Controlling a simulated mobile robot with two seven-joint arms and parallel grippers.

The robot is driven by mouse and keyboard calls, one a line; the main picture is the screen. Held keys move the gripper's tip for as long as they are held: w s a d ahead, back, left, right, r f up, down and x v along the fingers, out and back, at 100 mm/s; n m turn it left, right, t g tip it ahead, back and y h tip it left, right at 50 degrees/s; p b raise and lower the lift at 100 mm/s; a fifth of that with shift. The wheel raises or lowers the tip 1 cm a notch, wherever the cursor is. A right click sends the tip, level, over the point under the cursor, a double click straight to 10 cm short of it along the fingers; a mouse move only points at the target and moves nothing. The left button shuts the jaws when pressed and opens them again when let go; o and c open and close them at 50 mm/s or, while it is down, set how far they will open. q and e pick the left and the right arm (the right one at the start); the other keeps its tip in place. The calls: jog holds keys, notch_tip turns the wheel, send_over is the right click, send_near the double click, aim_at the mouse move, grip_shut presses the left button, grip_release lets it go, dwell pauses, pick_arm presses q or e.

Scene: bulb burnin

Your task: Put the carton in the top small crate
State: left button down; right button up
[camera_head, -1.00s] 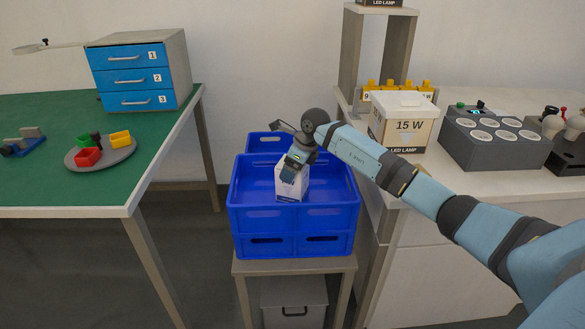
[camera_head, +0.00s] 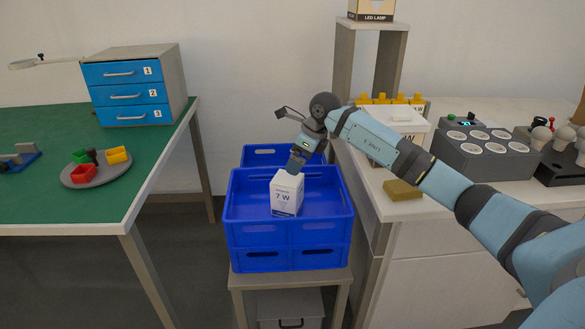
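The carton (camera_head: 286,194) is a small white box marked 7 W. It stands upright inside the top blue crate (camera_head: 290,232), which sits stacked on another blue crate (camera_head: 290,258). My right gripper (camera_head: 296,164) is just above and behind the carton's top edge, pointing down. The carton's front and top show clear of the fingers. I cannot see the gap between the fingertips or whether they touch the carton. My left gripper is out of view.
A further blue crate (camera_head: 268,155) shows behind the stack. A larger white carton (camera_head: 405,120) is partly behind my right arm on the right bench. A tan block (camera_head: 402,190) lies at that bench's front edge. A green-topped table (camera_head: 40,190) stands left.

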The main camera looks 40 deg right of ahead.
jog(key=s+a+f+y, duration=0.3)
jog(key=s+a+y, duration=0.1)
jog(key=a, duration=0.6)
jog(key=s+a+f+y, duration=0.25)
jog(key=a+y, duration=0.25)
jog(key=a, duration=0.5)
jog(key=s+a+r+m+t+y, duration=0.3)
jog(key=s+a+m+t+y, duration=0.3)
jog(key=s+a+m, duration=0.45)
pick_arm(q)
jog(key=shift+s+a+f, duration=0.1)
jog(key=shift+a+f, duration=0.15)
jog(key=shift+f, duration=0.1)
pick_arm(e)
jog(key=s+f+m+t+h, duration=0.2)
jog(key=s+f+m+h, duration=0.2)
jog(key=m, duration=1.1)
jog(key=s+f+m+t+h, duration=0.2)
jog(key=s+f+m+h, duration=0.2)
jog(key=m, duration=1.1)
jog(key=s+h, duration=0.3)
jog(key=s, duration=0.3)
jog(key=shift+s+f+h, duration=0.2)
jog(key=shift+f+h, duration=0.2)
